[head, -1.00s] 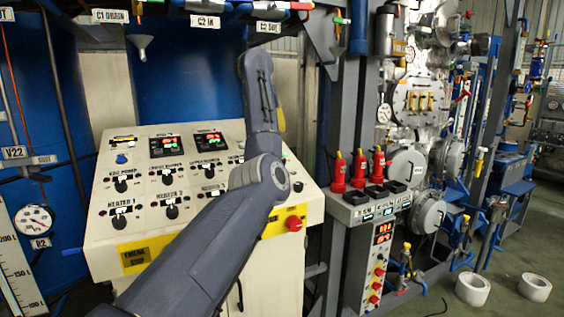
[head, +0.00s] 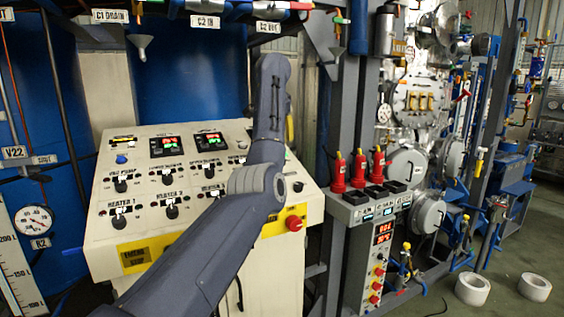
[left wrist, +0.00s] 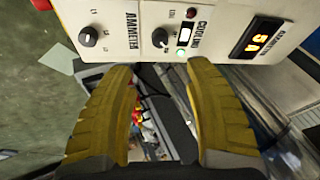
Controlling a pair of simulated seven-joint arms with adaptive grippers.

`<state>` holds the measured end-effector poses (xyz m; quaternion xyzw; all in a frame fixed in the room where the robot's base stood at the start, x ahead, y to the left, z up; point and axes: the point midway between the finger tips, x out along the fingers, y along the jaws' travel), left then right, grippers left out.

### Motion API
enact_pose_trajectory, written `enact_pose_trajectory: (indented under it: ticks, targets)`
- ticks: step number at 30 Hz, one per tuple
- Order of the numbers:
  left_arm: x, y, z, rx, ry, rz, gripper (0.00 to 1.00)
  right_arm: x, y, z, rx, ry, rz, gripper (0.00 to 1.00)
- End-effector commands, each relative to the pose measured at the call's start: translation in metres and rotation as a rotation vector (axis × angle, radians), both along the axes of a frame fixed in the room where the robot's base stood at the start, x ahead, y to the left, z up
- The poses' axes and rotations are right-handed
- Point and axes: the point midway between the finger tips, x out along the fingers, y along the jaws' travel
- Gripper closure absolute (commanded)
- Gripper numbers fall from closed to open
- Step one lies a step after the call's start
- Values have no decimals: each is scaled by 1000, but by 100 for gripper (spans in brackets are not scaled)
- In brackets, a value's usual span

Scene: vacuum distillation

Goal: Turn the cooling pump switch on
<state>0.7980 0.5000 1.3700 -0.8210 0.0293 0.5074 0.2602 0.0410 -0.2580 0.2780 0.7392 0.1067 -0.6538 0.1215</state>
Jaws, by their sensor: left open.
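The cooling switch is a black knob (left wrist: 160,38) beside the word COOLING on a cream panel in the left wrist view. The fingertips are just below the panel's edge in that view, apart from the knob. In the head view my left arm crosses the console (head: 130,220); only a sliver of yellow gripper (head: 290,127) shows behind the arm, and the cooling knob cannot be made out.
A red button (head: 294,223) is on the console's front right. Two white rolls (head: 472,289) lie on the floor.

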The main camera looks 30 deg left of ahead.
Motion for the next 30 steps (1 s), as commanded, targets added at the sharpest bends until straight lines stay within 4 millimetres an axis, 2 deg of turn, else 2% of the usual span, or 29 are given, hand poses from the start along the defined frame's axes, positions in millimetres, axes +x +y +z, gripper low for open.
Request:
enact_pose_trajectory:
  ticks: [3,18,30]
  targets:
    - [10,6,-20,0,5,2,47,0,0,0,0,0,0,100]
    - [53,24,-94,-2,3,3,47,0,0,0,0,0,0,100]
    - [69,31,-121,-2,0,2,47,0,1,0,1,-1,-1,100]
